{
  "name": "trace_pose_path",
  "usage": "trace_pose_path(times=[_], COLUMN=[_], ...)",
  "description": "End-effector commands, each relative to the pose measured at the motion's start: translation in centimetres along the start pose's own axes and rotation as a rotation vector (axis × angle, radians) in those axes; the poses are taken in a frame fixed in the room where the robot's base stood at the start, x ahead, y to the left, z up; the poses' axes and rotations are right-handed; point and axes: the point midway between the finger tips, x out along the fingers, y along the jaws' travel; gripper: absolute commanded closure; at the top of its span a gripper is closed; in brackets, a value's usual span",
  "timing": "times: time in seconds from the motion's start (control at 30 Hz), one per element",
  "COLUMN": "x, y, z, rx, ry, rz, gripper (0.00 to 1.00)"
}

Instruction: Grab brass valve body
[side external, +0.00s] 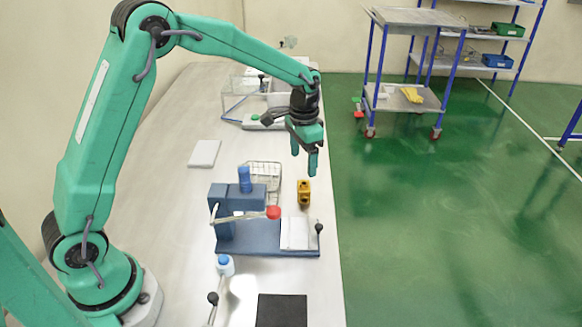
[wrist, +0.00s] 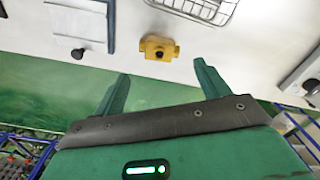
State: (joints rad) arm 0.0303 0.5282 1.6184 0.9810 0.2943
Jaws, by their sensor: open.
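The brass valve body (side external: 303,192) is a small yellow block with a dark hole, standing on the grey table near its right edge in the side view. It also shows in the wrist view (wrist: 159,48), at the top middle, beyond the fingertips. My gripper (side external: 304,164) hangs above the table with its fingers pointing down, above the valve body in the picture. In the wrist view my gripper (wrist: 160,78) has its two green fingers spread apart with nothing between them. The valve body lies roughly in line with the gap between the fingers and is not touched.
A blue press (side external: 265,215) with a red-knobbed lever stands close to the valve body. A wire basket (side external: 264,172) is beside it, also in the wrist view (wrist: 200,10). A black pad (side external: 282,310) lies at the front. The table edge drops to green floor (side external: 430,220) at right.

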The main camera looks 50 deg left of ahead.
Motion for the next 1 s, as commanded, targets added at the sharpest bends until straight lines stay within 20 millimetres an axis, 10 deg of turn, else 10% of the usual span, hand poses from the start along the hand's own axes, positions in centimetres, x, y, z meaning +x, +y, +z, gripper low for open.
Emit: trace_pose_path(times=[1.0], x=[4.3], y=[-0.1], z=[-0.5], rx=[0.01], ry=[-0.014], rz=[0.004], gripper=[0.25])
